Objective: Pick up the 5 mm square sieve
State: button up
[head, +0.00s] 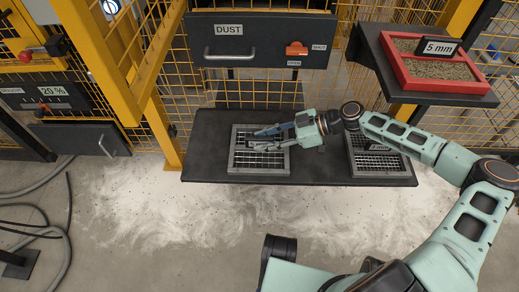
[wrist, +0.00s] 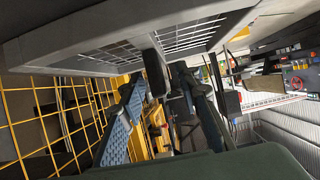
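Two grey square sieves lie on a dark shelf in the head view. The left sieve (head: 234,160) has a metal frame and open mesh. The right sieve (head: 402,172) has a small tag (head: 381,147) that I cannot read surely, and my arm partly covers it. My gripper (head: 257,139) is over the left sieve, pointing left, with its fingers spread apart. In the wrist view a grey sieve frame (wrist: 75,45) with mesh fills the top. A dark upright block (wrist: 154,73) stands between my open fingertips (wrist: 158,78); I cannot tell whether they touch it.
A red tray (head: 404,75) of grainy material with a "5 mm" sign (head: 438,47) stands on a dark stand at the upper right. A "DUST" drawer (head: 262,42) and yellow mesh fencing are behind the shelf (head: 205,165). The dusty floor in front is clear.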

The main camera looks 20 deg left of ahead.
grip_shut()
jog(key=shift+s+r, duration=0.1)
jog(key=shift+r, duration=0.2)
dwell(0.5)
